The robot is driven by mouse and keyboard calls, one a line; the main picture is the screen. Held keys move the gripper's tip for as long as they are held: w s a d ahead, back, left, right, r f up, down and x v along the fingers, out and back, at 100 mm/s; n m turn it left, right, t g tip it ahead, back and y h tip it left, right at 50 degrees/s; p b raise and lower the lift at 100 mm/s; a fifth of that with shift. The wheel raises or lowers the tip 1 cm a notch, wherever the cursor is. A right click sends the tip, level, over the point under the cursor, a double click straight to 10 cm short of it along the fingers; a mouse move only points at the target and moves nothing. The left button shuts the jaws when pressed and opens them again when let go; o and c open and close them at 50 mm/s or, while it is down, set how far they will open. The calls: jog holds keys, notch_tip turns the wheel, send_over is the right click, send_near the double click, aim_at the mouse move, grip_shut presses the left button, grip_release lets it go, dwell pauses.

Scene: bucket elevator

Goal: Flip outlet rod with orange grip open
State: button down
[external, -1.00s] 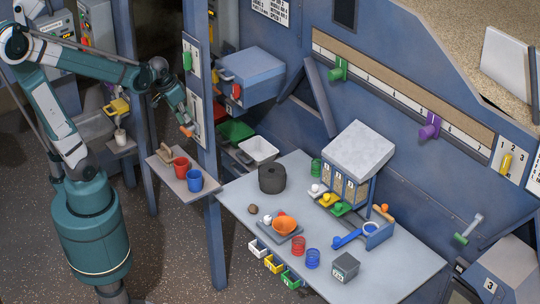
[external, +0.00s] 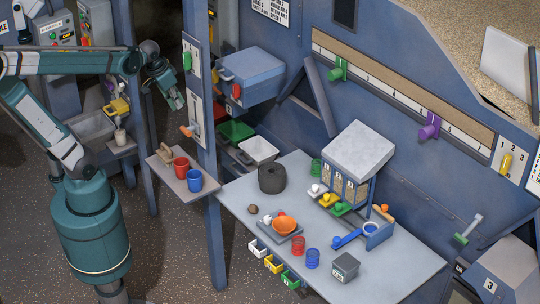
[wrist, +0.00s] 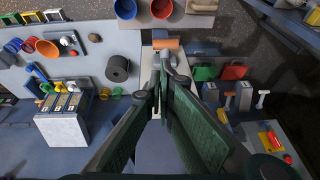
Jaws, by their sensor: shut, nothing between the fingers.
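The outlet rod's orange grip (external: 187,131) sticks out at the lower part of a pale plate (external: 195,117) on the blue post. The orange grip also shows in the wrist view (wrist: 166,44), just beyond my fingertips. My gripper (external: 179,104) is above the grip and a little to its left, apart from it. In the wrist view my gripper (wrist: 163,84) has its fingers shut with nothing held. The rod itself is mostly hidden behind my fingers in the wrist view.
A small shelf (external: 205,194) below the grip carries a red cup (external: 181,168) and a blue cup (external: 195,180). A green handle (external: 187,61) sits higher on the post. A blue box (external: 252,75) with a red handle stands right of the post.

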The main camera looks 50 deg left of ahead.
jog(key=shift+s+r, duration=0.15)
jog(key=shift+r, duration=0.2)
dwell(0.3)
jog(key=s+d+f+t+b, duration=0.2)
jog(key=s+d+f+b, duration=0.2)
jog(key=f+b, duration=0.5)
jog(key=shift+s+d+f+t+h, duration=0.25)
jog(key=shift+s+d+t+h, duration=0.1)
jog(key=shift+s+t+h, duration=0.05)
